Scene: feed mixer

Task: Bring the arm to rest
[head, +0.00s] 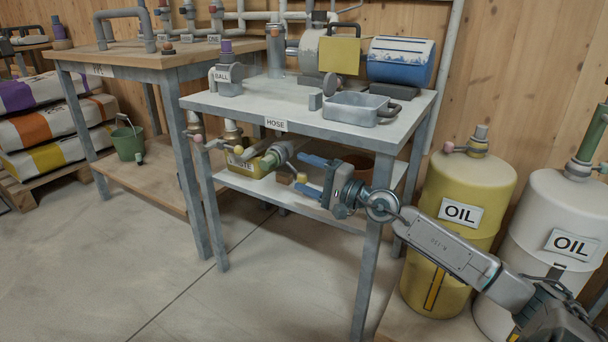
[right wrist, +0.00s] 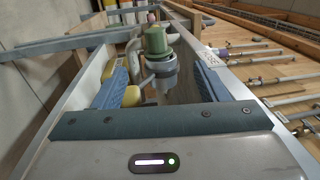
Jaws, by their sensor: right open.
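My right arm comes in from the lower right of the head view. Its gripper (head: 308,176) is open, with two blue fingers spread apart in front of the grey table marked HOSE. No object is visible held between the fingers. The green and grey pipe fitting (head: 276,155) is just left of the fingertips, below the tabletop. In the right wrist view, the fingers (right wrist: 160,86) stand either side of the line to a green-topped fitting (right wrist: 158,48). I cannot tell whether they touch it. My left gripper is not in view.
The HOSE table (head: 232,104) carries a grey tray (head: 355,108) and a blue-and-white drum (head: 400,62). A yellow OIL barrel (head: 440,262) and a white one (head: 540,215) stand at right by my forearm. A green bucket (head: 128,145) is at left. The front floor is clear.

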